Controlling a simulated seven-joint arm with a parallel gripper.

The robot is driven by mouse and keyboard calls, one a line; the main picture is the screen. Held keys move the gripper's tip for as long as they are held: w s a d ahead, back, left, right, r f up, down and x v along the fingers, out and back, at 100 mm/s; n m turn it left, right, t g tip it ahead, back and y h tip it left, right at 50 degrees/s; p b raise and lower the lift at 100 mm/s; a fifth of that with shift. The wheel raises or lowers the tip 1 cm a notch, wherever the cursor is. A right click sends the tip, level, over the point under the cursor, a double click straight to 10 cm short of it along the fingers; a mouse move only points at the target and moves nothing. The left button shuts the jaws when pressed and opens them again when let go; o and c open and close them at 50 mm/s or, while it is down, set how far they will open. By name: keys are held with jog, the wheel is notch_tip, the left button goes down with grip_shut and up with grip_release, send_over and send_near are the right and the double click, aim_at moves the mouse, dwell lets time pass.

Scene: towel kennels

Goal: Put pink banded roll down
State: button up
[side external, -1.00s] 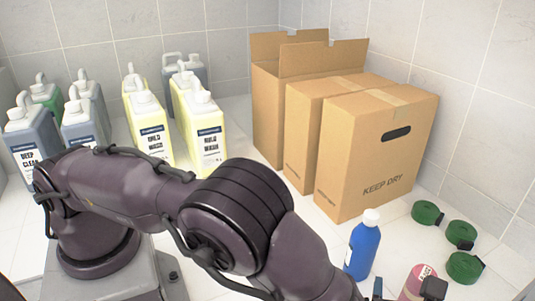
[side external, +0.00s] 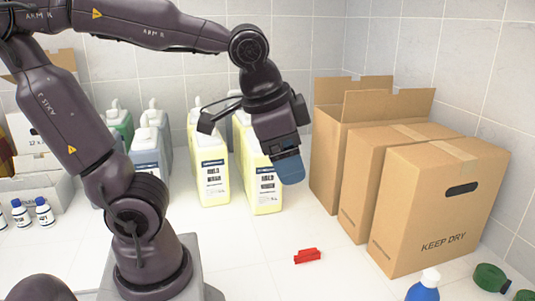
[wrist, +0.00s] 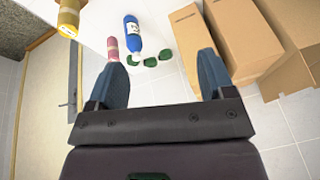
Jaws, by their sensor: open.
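The pink roll (wrist: 112,46) shows in the wrist view, beyond the left fingertip and clear of the jaws. It is beside a blue bottle with a white cap (wrist: 132,33); I cannot tell whether the roll touches it or is upright. The roll is outside the side view. My gripper (side external: 290,172) is raised in front of the yellow jugs, its blue fingers pointing down. In the wrist view my gripper (wrist: 161,76) is wide open with nothing between the fingers.
Cardboard boxes (side external: 440,205) stand at the right, and yellow jugs (side external: 263,180) behind my gripper. A small red object (side external: 307,256) lies on the white surface.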

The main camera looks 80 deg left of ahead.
jog(key=s+n+t+h, duration=0.1)
jog(key=s+n, duration=0.1)
jog(key=s, duration=0.1)
jog(key=shift+a+t, duration=0.1)
jog(key=shift+t, duration=0.2)
jog(key=shift+r, duration=0.1)
dwell(0.9)
